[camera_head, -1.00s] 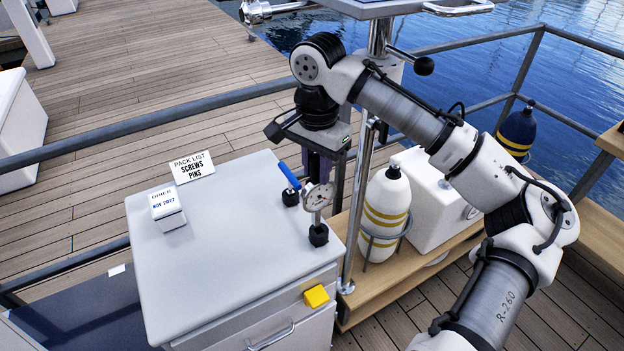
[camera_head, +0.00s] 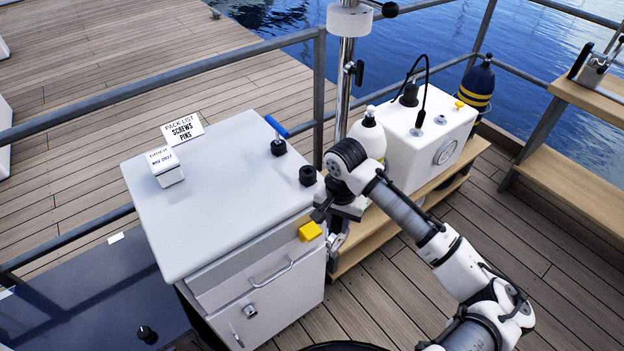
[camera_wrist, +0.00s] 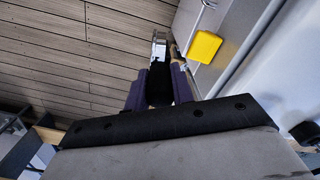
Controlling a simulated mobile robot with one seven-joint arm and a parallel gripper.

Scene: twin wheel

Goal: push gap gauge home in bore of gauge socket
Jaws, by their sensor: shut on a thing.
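My gripper (camera_wrist: 159,72) is shut on a black-and-silver piece, apparently the gap gauge (camera_wrist: 159,46), whose silver end sticks out past the purple fingers in the wrist view. In the head view the gripper is low beside the cabinet's right front corner, and a silvery part (camera_head: 337,241) shows below it. The gauge's dial face cannot be made out. An empty black holder (camera_head: 307,175) stands on the cabinet top near its right edge, up and left of my gripper. I cannot tell whether it is the gauge socket; no bore is clearly visible.
The white cabinet (camera_head: 215,215) carries a blue-handled tool (camera_head: 277,128) in another black holder, a date block (camera_head: 166,168) and a sign (camera_head: 182,129). A yellow block (camera_head: 310,231) is at its front edge, near my gripper. A white box (camera_head: 415,135) stands on a wooden bench behind.

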